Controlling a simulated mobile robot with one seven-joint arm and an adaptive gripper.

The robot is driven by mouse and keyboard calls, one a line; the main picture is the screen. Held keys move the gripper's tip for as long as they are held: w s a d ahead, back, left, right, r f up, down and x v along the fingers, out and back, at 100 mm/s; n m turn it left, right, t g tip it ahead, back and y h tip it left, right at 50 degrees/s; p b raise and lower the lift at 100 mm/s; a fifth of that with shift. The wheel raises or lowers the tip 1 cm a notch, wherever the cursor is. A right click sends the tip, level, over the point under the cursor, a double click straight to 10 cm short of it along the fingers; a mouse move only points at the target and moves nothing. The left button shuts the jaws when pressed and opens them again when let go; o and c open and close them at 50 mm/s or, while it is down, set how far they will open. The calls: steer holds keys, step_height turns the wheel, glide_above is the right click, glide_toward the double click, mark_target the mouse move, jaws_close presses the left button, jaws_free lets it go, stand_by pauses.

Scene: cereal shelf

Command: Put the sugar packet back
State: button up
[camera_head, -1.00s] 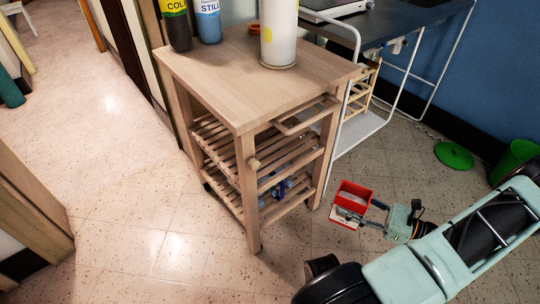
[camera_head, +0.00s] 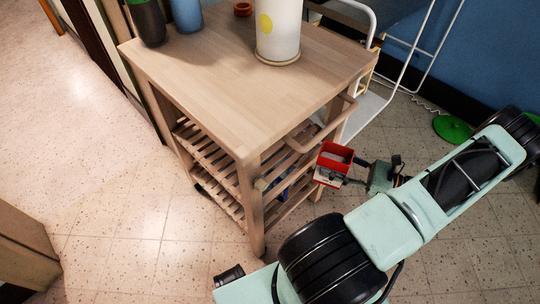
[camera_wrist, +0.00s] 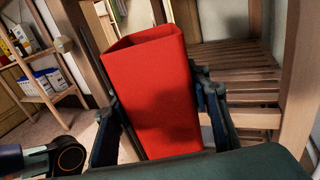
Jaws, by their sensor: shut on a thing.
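My gripper (camera_head: 340,176) is shut on a red packet (camera_head: 337,152), with a finger on either side. The packet is box-shaped, red with some white, and looks open at the top. I take it for the sugar packet, but no label can be read. It is held beside the right side of the wooden cart (camera_head: 235,95), below the cart's top. In the wrist view the red packet (camera_wrist: 155,95) stands nearly upright between the fingers of my gripper (camera_wrist: 163,112). A slatted cart shelf (camera_wrist: 238,75) lies behind it at the right, partly hidden by the packet.
A white canister (camera_head: 278,35) and two bottles, one dark (camera_head: 147,22) and one blue (camera_head: 186,14), stand on the cart top. The cart's post (camera_wrist: 298,70) and handle rail (camera_head: 325,128) are close to the packet. A white metal frame (camera_head: 410,50) stands behind. Open floor lies left.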

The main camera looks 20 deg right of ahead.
steer(key=shift+w+a, duration=0.25)
steer(key=shift+w, duration=0.2)
steer(key=shift+f+b+x, duration=0.55)
steer(key=shift+x, duration=2.35)
steer(key=shift+f+b+x, duration=0.6)
steer(key=shift+x, duration=2.25)
steer(key=shift+f+b+x, duration=0.55)
steer(key=shift+x, duration=2.35)
steer(key=shift+s+a+f, duration=0.1)
steer(key=o, duration=1.5)
steer(key=p+v, duration=0.1)
steer(key=v, duration=1.1)
